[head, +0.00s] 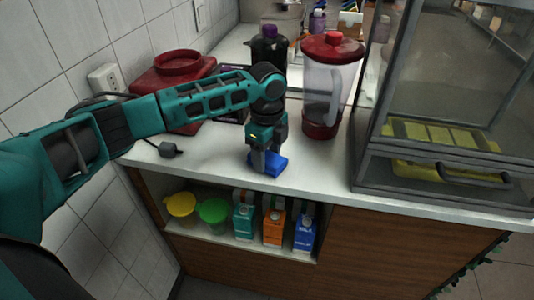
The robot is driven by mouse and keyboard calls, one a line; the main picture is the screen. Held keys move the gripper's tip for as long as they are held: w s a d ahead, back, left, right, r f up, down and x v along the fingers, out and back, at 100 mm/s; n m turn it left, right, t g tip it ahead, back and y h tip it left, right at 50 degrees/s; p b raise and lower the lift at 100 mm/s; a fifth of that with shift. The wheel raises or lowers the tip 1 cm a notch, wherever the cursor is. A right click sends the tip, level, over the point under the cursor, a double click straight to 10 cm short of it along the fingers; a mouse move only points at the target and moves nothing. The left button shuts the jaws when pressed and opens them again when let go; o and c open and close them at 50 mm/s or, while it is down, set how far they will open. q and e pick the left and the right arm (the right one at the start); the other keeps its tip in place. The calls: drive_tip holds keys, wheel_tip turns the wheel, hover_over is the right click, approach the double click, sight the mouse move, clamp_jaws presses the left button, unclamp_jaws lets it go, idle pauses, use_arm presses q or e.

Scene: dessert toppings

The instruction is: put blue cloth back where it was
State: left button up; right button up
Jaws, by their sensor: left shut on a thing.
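The blue cloth (274,167) is a small folded piece on the white counter (225,166), near its front edge and left of the glass display case. My left gripper (260,170) points down at the cloth and is shut on its left part. The cloth looks to be at counter level; whether it rests fully on the counter I cannot tell. My right gripper is not in the head view.
A clear jug with a red lid (331,85) stands behind the cloth. The display case (440,130) fills the right. Cartons (273,226) and lidded cups (213,213) stand on the shelf below.

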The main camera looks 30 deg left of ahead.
sight(267, 156)
use_arm(q)
drive_tip(key=o, duration=0.9)
drive_tip(key=shift+f, duration=0.1)
drive_tip(key=shift+o, duration=0.2)
wheel_tip(267, 156, up, 12)
drive_tip(key=p, duration=0.1)
